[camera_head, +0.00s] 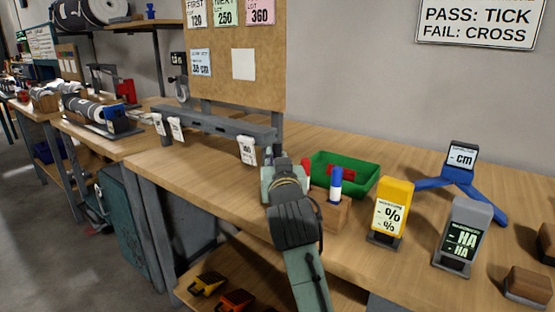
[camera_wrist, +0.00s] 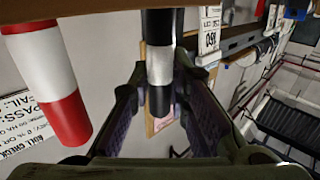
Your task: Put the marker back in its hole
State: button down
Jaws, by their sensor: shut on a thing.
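My gripper (camera_head: 277,165) is above the bench just left of the wooden marker block (camera_head: 328,212). In the wrist view, which looks upside down, my gripper (camera_wrist: 165,105) has its two fingers on either side of a marker with black ends and a white middle (camera_wrist: 160,65). The gripper is shut on this black marker. Its far end is cut off at the frame's top, so I cannot tell whether it touches a hole. A blue-capped marker (camera_head: 336,180) stands upright in the block. A red marker (camera_head: 306,166) is beside my gripper, and shows large in the wrist view (camera_wrist: 45,75).
A green tray (camera_head: 360,185) with something red inside is behind the block. A yellow device (camera_head: 391,210), a grey device (camera_head: 462,232) and a blue-legged stand (camera_head: 458,175) are to the right. A grey rail (camera_head: 215,122) with hanging tags is behind left.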

jog(key=shift+f+b, duration=0.5)
jog(key=shift+f, duration=0.4)
jog(key=c, duration=1.4)
grip_release()
jog(key=shift+c, duration=0.2)
jog(key=shift+s, duration=0.15)
jog(key=s, duration=0.7)
jog(key=shift+d, duration=0.35)
jog(key=shift+s, duration=0.1)
